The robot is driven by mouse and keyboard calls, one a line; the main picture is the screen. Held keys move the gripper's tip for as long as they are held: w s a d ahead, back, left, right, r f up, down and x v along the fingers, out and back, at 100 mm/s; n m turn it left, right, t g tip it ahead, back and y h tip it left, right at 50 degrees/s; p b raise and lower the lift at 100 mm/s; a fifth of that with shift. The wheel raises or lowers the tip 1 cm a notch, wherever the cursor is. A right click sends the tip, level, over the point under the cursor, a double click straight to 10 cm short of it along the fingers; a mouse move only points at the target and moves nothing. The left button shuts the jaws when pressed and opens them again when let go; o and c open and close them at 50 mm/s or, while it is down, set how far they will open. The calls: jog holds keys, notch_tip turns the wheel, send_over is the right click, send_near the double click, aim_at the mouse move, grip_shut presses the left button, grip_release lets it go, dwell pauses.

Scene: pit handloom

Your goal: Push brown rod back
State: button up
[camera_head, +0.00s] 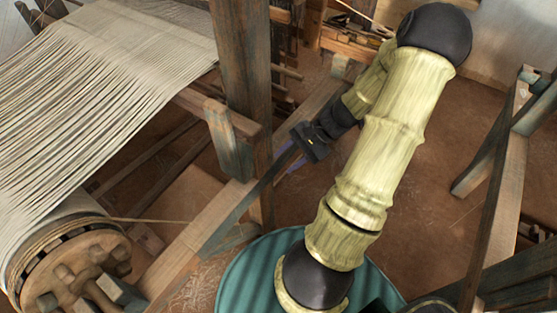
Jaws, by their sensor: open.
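My gripper (289,156) is in the middle of the view, just right of the tall wooden post. Its jaws are open, with a bluish finger on each side of a dark brown-grey rod (250,198). The rod slants from between the fingers down and left, across the loom's light side beam (200,238). I cannot tell whether the fingers touch it. The rod's upper end is hidden at the gripper. Several other brown bars show in the loom, so I cannot be sure which one the task means.
The tall post (244,80) stands close left of my gripper. White warp threads (110,80) stretch across the left, down to a round wooden roller end (75,268). A wooden frame (500,170) stands at the right. Brown floor (425,215) between is clear.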

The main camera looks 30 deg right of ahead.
jog(key=shift+s+a+r+n+g+h+p, duration=0.1)
jog(key=shift+a+r+n+g+h, duration=0.15)
jog(key=shift+a+n+g+h, duration=0.25)
jog(key=shift+s+a+r+n+g+h+p, duration=0.1)
jog(key=shift+a+r+n+g+h, duration=0.2)
jog(key=shift+a+n, duration=0.45)
jog(key=shift+s+a+r+n+g+h+p, duration=0.1)
jog(key=shift+a+r+n+g+h, duration=0.15)
jog(key=shift+a+n+g+h, duration=0.35)
jog(key=w+d+m+t+b, duration=0.1)
jog(key=w+d+m+t, duration=0.3)
jog(key=d+m+t, duration=0.4)
jog(key=w+d+m+t+b, duration=0.2)
jog(key=w+d+m+t, duration=0.2)
jog(key=d+m+t, duration=0.4)
jog(key=d+m, duration=0.3)
jog(key=d, duration=0.4)
jog(key=shift+w+d+f+t+y, duration=0.2)
jog(key=shift+w+t+y, duration=0.1)
jog(key=shift+y, duration=0.1)
